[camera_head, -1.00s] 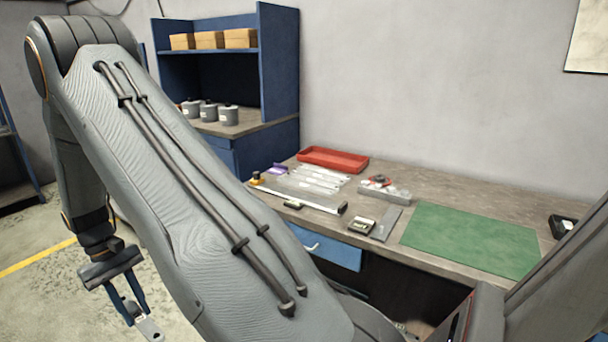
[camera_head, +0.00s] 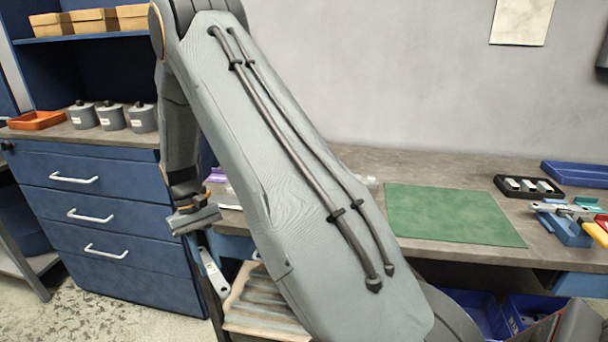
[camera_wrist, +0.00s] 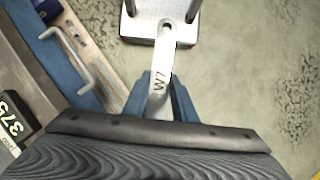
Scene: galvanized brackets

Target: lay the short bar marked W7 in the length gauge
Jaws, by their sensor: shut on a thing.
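The short bar marked W7 (camera_wrist: 159,82) is in my gripper (camera_wrist: 161,98), whose blue fingers are shut on its near part. The bar is pale metal, with a hole at its far end pointing up in the wrist view. In the head view the bar (camera_head: 212,274) hangs below my gripper (camera_head: 203,248), in front of the blue drawers and off the bench. The length gauge cannot be made out now; my arm covers that part of the bench in the head view.
A green mat (camera_head: 450,213) lies on the bench. To its right are a black tray (camera_head: 507,190), a blue tray (camera_head: 580,174) and a blue fixture (camera_head: 566,232). A blue drawer cabinet (camera_head: 100,195) stands left. A drawer handle (camera_wrist: 72,52) shows in the wrist view.

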